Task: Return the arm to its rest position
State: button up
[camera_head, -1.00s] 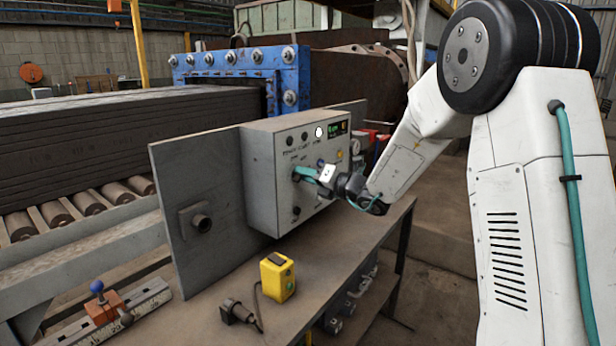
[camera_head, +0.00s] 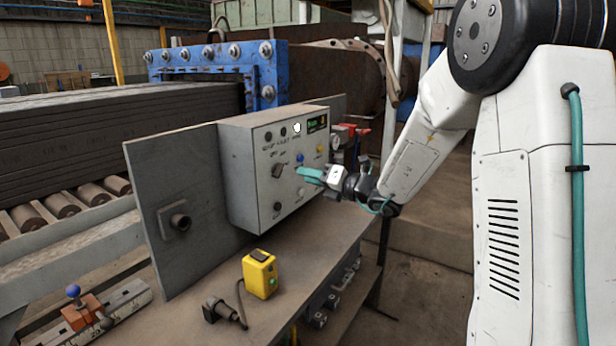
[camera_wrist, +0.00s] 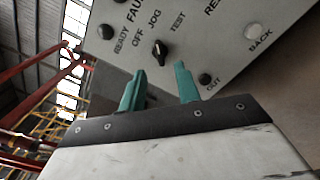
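My arm reaches in from the right in the head view, with my gripper (camera_head: 312,176) in front of a grey control box (camera_head: 238,190). Its two teal fingers stand apart with nothing between them in the wrist view (camera_wrist: 161,80). They point at the panel face. A black selector knob (camera_wrist: 160,50) lies just beyond the fingertips, marked OFF, JOG and TEST; it also shows left of the fingers in the head view (camera_head: 278,170). The fingers look clear of it.
The box stands on a brown metal bench (camera_head: 300,258) against a grey plate (camera_head: 172,240). A yellow button box (camera_head: 260,274) and a black plug (camera_head: 214,308) lie on the bench. Red-handled valves (camera_head: 357,131) stand behind the panel. Open floor lies right of the bench.

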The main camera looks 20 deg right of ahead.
dwell(0.3)
jog(key=s+a+f+n+g, duration=0.1)
jog(key=s+a+n+g, duration=0.2)
jog(key=s+n+g, duration=0.35)
jog(key=s+a+f+n+g, duration=0.2)
jog(key=s+a+n+g, duration=0.15)
jog(key=s+n, duration=0.6)
jog(key=s+a+f+n+g, duration=0.1)
jog(key=s+a+n+g, duration=0.25)
jog(key=s+n, duration=0.45)
jog(key=s+d+r+n+h, duration=0.1)
jog(key=s+d+n+h, duration=0.3)
jog(key=s+n, duration=0.3)
jog(key=s+d+r+n+h, duration=0.2)
jog(key=s+n+h, duration=0.4)
jog(key=s, duration=0.5)
jog(key=shift+s+d+n+h, duration=0.15)
jog(key=shift+d+n+h, duration=0.2)
jog(key=shift+d, duration=0.55)
